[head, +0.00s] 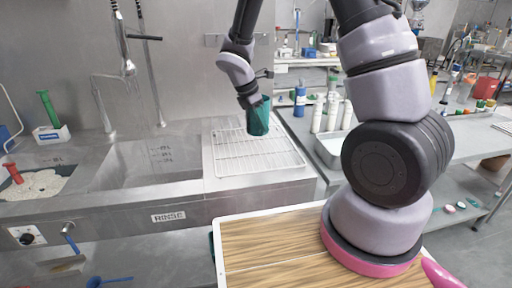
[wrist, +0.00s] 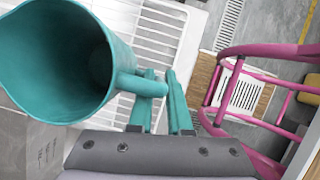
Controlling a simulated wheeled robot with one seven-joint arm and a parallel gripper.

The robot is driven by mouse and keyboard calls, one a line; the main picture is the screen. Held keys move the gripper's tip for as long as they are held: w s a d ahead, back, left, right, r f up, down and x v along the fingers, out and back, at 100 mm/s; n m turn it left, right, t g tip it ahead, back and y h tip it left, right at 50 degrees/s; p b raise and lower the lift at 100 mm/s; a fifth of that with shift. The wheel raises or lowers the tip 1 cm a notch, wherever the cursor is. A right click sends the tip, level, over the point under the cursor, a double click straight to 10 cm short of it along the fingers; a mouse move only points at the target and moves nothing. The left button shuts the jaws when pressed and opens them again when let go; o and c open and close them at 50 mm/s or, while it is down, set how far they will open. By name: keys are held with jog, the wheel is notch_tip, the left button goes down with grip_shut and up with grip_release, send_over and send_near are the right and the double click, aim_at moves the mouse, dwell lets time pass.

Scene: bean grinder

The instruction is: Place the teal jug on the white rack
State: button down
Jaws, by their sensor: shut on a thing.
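The teal jug (head: 258,117) is held by my gripper (head: 250,101) over the white rack (head: 228,160) in the head view. In the wrist view the jug (wrist: 70,62) fills the upper left, its open mouth towards the camera. The teal fingers of my gripper (wrist: 163,100) are shut on the jug's handle (wrist: 142,84). The white wire rack (wrist: 160,28) shows behind and below the jug. The rack lies flat on the steel counter beside the sink. I cannot tell exactly how high the jug's base is above the rack.
The sink basin (head: 150,170) with a tall faucet (head: 103,105) is left of the rack. White bottles (head: 318,114) and a blue bottle (head: 299,101) stand on the counter to the right. A tray of pale grains (head: 38,184) is at far left.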

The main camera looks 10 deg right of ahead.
notch_tip(320, 180, down, 9)
jog(key=shift+a+f, duration=0.15)
jog(key=shift+f, duration=0.05)
jog(key=shift+f, duration=0.1)
jog(key=c, duration=0.8)
grip_release()
jog(key=shift+c, duration=0.2)
jog(key=w+v, duration=0.1)
jog(key=v, duration=1.1)
jog(key=s+d+r+m+t+y, duration=0.1)
jog(key=s+d+r+m, duration=0.25)
jog(key=r, duration=0.25)
jog(key=s+d+r+m+y, duration=0.2)
jog(key=r+m, duration=0.3)
jog(key=r, duration=0.1)
jog(key=s+d+r+m+t+y, duration=0.1)
jog(key=s+d+r+m, duration=0.15)
jog(key=r+m, duration=0.2)
jog(key=s+d+r+m+t+y, duration=0.2)
jog(key=s+d+r+m+t, duration=0.1)
jog(key=s+r+m, duration=0.7)
jog(key=shift+s+r+m+t+y, duration=0.3)
jog(key=shift+s+m+t, duration=0.35)
jog(key=shift+m+t, duration=0.05)
